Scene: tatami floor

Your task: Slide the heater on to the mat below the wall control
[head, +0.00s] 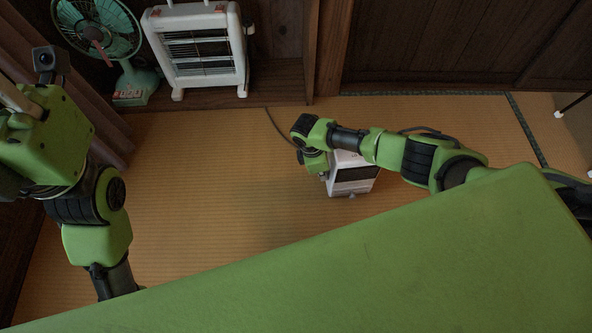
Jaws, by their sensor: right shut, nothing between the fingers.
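A small white heater (352,180) with a dark front grille stands on the tatami near the middle of the head view. My right arm reaches over it from the right, hiding its upper part. My right gripper (323,174) is at the heater's left side, shut with nothing between its fingers. It is mostly hidden behind my wrist, and I cannot tell whether it touches the heater. My left arm is folded at the left edge, and its fingers do not show. I see neither a separate mat nor a wall control.
A larger white radiant heater (198,50) stands on a dark wooden ledge at the back, next to a green fan (100,35). A cord (277,124) lies on the floor behind the small heater. Tatami (205,185) left of it is clear. A dark wooden wall closes the back.

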